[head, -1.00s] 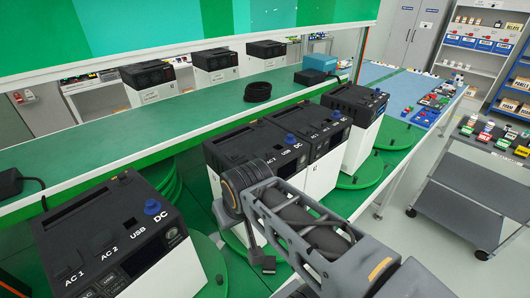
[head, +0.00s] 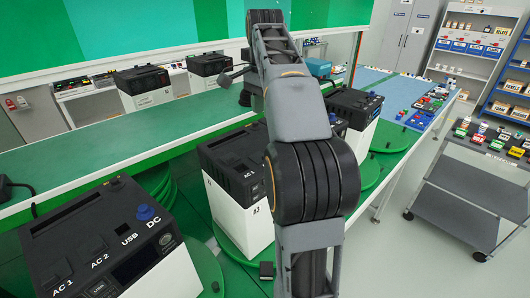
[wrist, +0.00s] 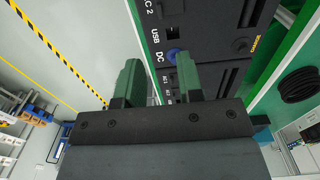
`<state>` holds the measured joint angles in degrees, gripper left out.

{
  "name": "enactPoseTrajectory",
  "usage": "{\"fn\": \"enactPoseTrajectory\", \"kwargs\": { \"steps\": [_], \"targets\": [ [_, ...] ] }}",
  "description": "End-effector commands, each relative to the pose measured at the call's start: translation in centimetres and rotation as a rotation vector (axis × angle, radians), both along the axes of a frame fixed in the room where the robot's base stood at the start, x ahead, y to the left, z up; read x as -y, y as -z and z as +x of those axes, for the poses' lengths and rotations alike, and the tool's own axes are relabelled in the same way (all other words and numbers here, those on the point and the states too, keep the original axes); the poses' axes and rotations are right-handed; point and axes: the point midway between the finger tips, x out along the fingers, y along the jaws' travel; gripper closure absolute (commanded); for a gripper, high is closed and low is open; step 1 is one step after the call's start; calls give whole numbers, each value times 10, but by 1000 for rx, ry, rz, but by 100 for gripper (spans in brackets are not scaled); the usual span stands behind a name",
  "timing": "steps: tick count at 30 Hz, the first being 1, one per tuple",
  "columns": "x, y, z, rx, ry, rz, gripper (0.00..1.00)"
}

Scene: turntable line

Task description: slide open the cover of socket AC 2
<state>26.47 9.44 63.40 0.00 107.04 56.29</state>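In the head view, a near black-topped unit (head: 105,238) at lower left has sockets labelled AC 1, AC 2 and DC; its AC 2 socket (head: 95,246) shows small. A second unit (head: 232,165) behind it is partly covered by my arm. In the wrist view, a unit top (wrist: 205,30) shows USB, DC and a cut-off AC 2 label, with its AC 2 socket not clearly visible. My gripper (wrist: 158,80) has two green fingers apart with nothing between them. A blue DC plug (wrist: 174,54) shows beyond the gap. The fingertips are hidden from the head view.
A green shelf (head: 150,120) with a white edge runs behind the units, with more units beyond it. A coiled black cable (wrist: 300,85) lies at right in the wrist view. A grey cart (head: 465,205) stands at right, with clear floor beside it.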

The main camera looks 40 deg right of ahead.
Motion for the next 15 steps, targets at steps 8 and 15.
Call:
{"fn": "enactPoseTrajectory", "kwargs": {
  "steps": [8, 15],
  "targets": [
    [2, 38, -1, -5, 14, 2, 66],
    [1, 84, -1, -5, 13, 2, 66]
  ]
}}
